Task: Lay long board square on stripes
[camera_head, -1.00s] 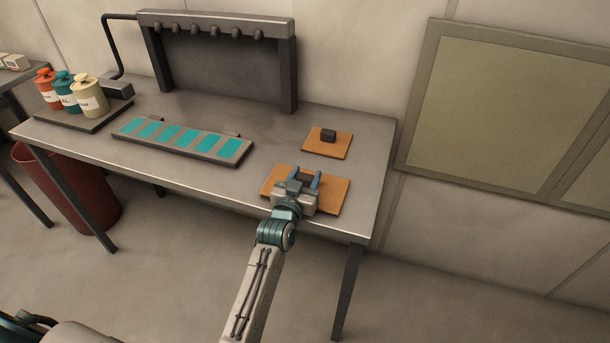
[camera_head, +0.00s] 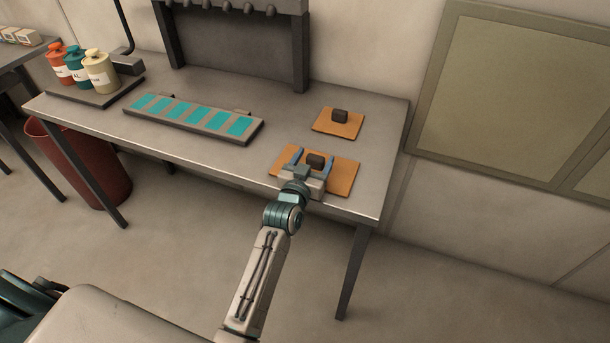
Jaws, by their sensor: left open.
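The long board (camera_head: 345,178) is an orange rectangular slab with a dark block-shaped handle (camera_head: 316,161) on top, lying flat near the front right of the table. My left gripper (camera_head: 314,157) is open, with one blue finger on each side of this handle in the picture. I cannot tell whether the fingers touch it. The gripper hides part of the board's front. The striped base (camera_head: 256,137) is a long grey strip with several teal stripes, lying left of the board. My right gripper is out of view.
A smaller orange board (camera_head: 327,125) with a dark handle lies behind the long one. Orange, teal and cream canisters (camera_head: 101,70) stand on a dark tray at the table's left. A dark rack (camera_head: 235,50) stands at the back. The table (camera_head: 200,97) is clear between them.

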